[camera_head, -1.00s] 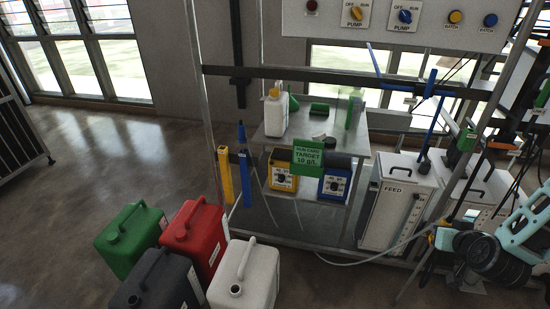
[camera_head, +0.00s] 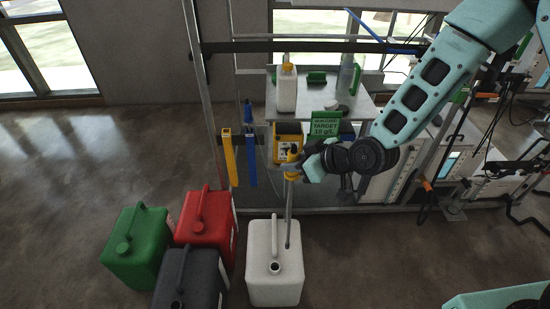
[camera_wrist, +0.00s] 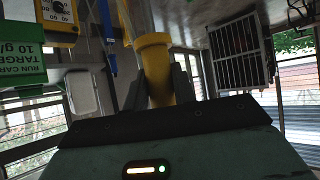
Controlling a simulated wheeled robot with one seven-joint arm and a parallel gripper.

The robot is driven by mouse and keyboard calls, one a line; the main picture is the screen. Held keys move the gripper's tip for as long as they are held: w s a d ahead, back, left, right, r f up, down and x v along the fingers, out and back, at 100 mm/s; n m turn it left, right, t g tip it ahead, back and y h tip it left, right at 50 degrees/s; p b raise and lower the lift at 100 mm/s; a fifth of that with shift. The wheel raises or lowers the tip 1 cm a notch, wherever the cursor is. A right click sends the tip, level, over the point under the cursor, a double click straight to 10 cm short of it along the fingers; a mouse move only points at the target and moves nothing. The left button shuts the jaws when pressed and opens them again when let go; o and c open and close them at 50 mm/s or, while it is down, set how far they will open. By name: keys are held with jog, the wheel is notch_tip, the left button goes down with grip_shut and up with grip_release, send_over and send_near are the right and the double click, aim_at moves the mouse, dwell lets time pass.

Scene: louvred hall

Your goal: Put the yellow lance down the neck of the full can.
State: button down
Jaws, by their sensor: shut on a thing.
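My gripper (camera_head: 297,171) is shut on the yellow lance, gripping its yellow head (camera_head: 292,155). In the wrist view the yellow head (camera_wrist: 154,65) sits between the dark fingers (camera_wrist: 158,88). The lance's grey tube (camera_head: 289,212) hangs almost upright. Its lower end shows against the top of the white can (camera_head: 262,285), right of the handle and behind the open neck (camera_head: 274,268). I cannot tell whether it touches the can. The green can (camera_head: 135,250), red can (camera_head: 207,225) and dark grey can (camera_head: 190,282) stand to the left. No can's contents are visible.
A yellow sleeve (camera_head: 229,158) and a blue sleeve (camera_head: 250,163) hang on the frame behind. A bench (camera_head: 325,99) holds a white bottle (camera_head: 286,92); a green target sign (camera_head: 325,123) hangs at its front.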

jog(key=s+a+r+n+g+y, duration=0.1)
jog(key=s+a+r+n+g, duration=0.15)
jog(key=a, duration=0.25)
notch_tip(320, 180, down, 9)
jog(key=b, duration=0.7)
jog(key=shift+s+d, duration=0.25)
jog(key=shift+s, duration=0.05)
jog(key=shift+r+t, duration=0.2)
jog(key=shift+t, duration=0.05)
jog(key=shift+f, duration=0.15)
